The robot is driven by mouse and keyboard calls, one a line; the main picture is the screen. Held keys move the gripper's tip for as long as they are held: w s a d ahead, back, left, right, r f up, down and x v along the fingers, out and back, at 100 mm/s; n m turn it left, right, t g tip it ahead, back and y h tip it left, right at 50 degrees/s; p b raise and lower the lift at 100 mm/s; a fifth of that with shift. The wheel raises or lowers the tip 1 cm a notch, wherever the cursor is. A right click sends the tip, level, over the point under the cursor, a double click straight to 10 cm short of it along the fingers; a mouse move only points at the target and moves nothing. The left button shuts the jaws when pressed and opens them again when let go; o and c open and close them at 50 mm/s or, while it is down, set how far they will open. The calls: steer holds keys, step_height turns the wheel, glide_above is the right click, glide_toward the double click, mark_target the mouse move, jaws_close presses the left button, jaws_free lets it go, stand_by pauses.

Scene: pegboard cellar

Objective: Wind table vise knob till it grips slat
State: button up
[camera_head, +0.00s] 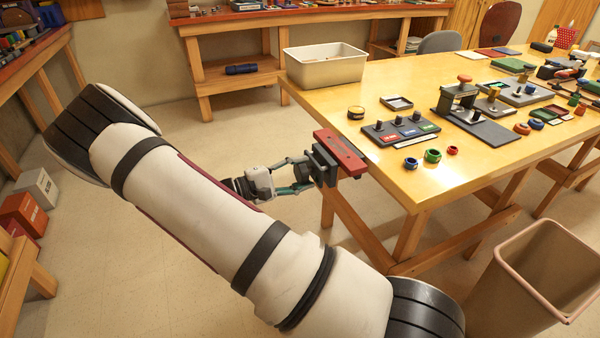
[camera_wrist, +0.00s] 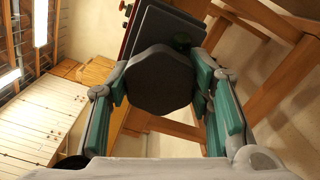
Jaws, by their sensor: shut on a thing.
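The table vise (camera_head: 340,152), dark with a red bar along its top, sits at the left edge of the wooden table. Its knob (camera_wrist: 161,84) is a large dark, many-sided disc that fills the middle of the wrist view. My gripper (camera_head: 300,175) reaches the vise from the left. In the wrist view its green-padded fingers (camera_wrist: 163,102) lie on either side of the knob, shut on it. The knob hides much of the vise body there. I cannot make out the slat clearly, nor whether the vise jaws touch it.
On the table (camera_head: 470,170) are a white bin (camera_head: 325,64), a panel with small black knobs (camera_head: 400,130), several coloured rings and a dark clamp stand (camera_head: 475,120). A tan waste bin (camera_head: 548,275) stands at the lower right.

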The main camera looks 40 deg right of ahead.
steer(key=m, duration=0.6)
steer(key=m+p, duration=0.1)
steer(key=m, duration=0.5)
steer(key=shift+m, duration=0.4)
stand_by(0.3)
steer(key=o, duration=1.1)
steer(key=shift+o, duration=0.2)
steer(key=v, duration=1.2)
